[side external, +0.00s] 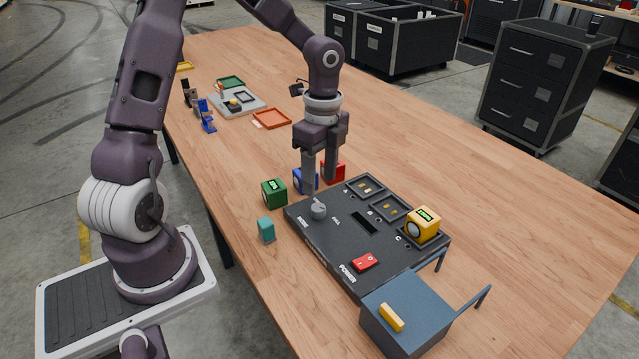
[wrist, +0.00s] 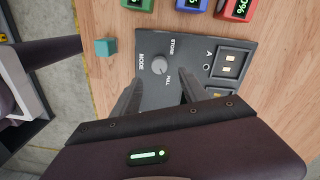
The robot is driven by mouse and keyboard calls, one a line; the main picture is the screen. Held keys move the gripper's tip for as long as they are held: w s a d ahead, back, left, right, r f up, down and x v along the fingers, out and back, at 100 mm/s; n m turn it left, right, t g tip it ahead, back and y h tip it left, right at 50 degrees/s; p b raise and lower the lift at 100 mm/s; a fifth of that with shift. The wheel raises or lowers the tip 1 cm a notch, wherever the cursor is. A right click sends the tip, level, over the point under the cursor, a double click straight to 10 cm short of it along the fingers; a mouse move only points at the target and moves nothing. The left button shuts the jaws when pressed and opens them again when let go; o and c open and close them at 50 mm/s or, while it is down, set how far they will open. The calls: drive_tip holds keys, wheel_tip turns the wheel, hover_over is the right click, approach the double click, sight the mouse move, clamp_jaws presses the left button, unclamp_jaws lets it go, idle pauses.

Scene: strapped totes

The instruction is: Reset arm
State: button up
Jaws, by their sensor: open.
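My gripper (side external: 320,180) is open and empty. It points down above the back left part of the black control panel (side external: 330,247), close to the grey mode knob (side external: 318,210). In the wrist view the knob (wrist: 159,66) shows ahead of the two spread fingers (wrist: 158,95). I cannot tell how high the fingertips are above the panel. A red power switch (side external: 365,262) is at the panel's front.
Green (side external: 274,193), blue (side external: 300,180) and red (side external: 335,172) blocks stand behind the panel. A yellow block (side external: 424,224) sits on its right side. A teal block (side external: 266,230) stands left. A blue-grey box (side external: 408,312) is in front. The table's right side is clear.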

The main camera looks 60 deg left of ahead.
drive_tip(key=s+d+r+n+t, duration=0.3)
drive_tip(key=s+d+r+n, duration=0.1)
drive_tip(key=s+r+n, duration=0.3)
drive_tip(key=s+d+r+n+t, duration=0.3)
drive_tip(key=s+d+r+n, duration=0.2)
drive_tip(key=s, duration=0.7)
wheel_tip(320, 180, up, 4)
drive_tip(key=shift+d+n, duration=0.2)
drive_tip(key=shift+n, duration=1)
